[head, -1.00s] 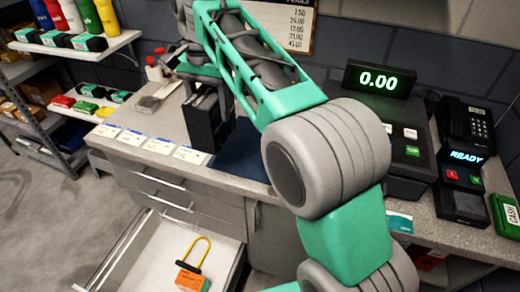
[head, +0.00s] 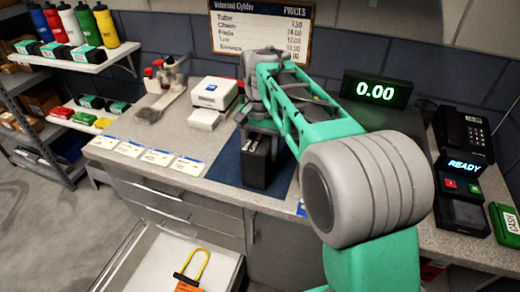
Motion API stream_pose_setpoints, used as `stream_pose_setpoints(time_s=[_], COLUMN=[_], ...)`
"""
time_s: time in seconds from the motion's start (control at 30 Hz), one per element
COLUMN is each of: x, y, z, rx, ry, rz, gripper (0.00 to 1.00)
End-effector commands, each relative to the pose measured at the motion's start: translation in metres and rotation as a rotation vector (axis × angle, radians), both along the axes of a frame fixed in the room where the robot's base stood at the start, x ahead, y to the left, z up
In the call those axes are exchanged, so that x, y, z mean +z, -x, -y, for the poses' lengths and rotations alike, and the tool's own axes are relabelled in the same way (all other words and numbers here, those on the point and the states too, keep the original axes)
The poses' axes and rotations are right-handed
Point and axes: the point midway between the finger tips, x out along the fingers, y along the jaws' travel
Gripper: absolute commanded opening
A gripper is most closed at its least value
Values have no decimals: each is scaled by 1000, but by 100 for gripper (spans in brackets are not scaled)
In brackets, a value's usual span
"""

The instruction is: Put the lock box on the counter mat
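A tall black box (head: 254,171) stands upright in my gripper (head: 261,137) over the dark blue counter mat (head: 225,168). Its lower end is at or just above the mat; I cannot tell whether it touches. The fingers are at the box's top and look closed on it, though they are small and partly hidden. No marking on the box is readable. A lock with a yellow shackle (head: 192,264) and an orange body (head: 187,287) lies in the open drawer, cut off by the lower picture edge.
The drawer (head: 150,262) stands open below the counter. Price cards (head: 157,157) line the front edge. A white device (head: 215,93) and a tray of bottles (head: 160,100) stand left of the mat. A price display (head: 377,89) and card terminal (head: 462,195) are at right.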

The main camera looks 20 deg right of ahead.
Motion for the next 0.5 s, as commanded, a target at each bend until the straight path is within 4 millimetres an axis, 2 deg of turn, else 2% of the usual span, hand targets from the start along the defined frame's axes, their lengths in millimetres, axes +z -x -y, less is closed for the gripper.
stream_pose_setpoints(time_s=[0.33, 0.37, 0.5], x=[-4, -4, -4], y=[-1, -1, -1], z=[0, 0, 0], rx=[0, 0, 0], ry=[0, 0, 0], rz=[6, 4, 4], gripper=[0, 63, 75])
